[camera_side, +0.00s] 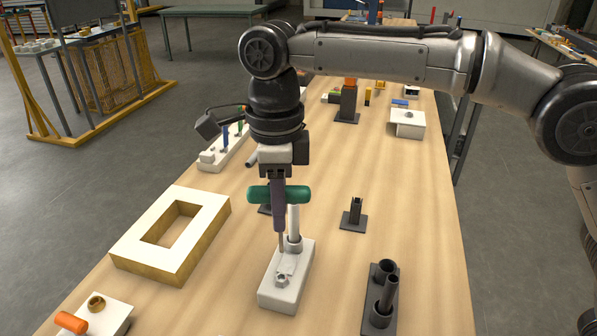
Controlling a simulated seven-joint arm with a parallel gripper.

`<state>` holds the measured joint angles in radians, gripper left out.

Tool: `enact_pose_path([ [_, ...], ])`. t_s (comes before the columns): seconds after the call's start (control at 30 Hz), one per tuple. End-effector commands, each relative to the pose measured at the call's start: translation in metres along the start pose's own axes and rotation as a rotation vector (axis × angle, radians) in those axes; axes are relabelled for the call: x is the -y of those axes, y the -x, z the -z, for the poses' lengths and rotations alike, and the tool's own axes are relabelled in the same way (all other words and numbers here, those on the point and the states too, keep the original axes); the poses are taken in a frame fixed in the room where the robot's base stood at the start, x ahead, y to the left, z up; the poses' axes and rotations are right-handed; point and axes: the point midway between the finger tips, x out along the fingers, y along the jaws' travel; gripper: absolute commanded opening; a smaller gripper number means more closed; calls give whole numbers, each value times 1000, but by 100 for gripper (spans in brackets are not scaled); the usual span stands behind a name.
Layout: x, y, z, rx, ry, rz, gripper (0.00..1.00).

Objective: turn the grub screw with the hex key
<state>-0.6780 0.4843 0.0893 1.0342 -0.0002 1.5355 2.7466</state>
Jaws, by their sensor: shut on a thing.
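My gripper (278,215) points straight down over the table and is shut on the green T-handle of the hex key (299,194). The handle lies crosswise and sticks out on both sides of the fingers. A thin grey shank runs down below the fingers to the pale block (275,297). The block carries an upright white post (294,222) with a collar at its foot, just right of the shank, and a hex-shaped metal piece (282,281) near its front. I cannot make out the grub screw, nor whether the key's tip is seated in it.
A white-topped wooden frame (200,236) lies to the left. A dark holder with tubes (380,302) stands at front right, and a small dark stand (353,216) behind it. An orange-handled piece (71,322) is at front left. Bare wood lies along the right side.

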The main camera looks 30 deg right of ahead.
Motion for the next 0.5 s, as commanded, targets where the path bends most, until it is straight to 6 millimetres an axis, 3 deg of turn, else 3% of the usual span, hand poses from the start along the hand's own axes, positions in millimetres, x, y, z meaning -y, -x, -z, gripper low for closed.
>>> enact_pose_path([
  [0.23, -4, -4, -3, 2, 112, 1, 0],
  [0.5, -3, -4, -3, 1, 440, 1, 0],
])
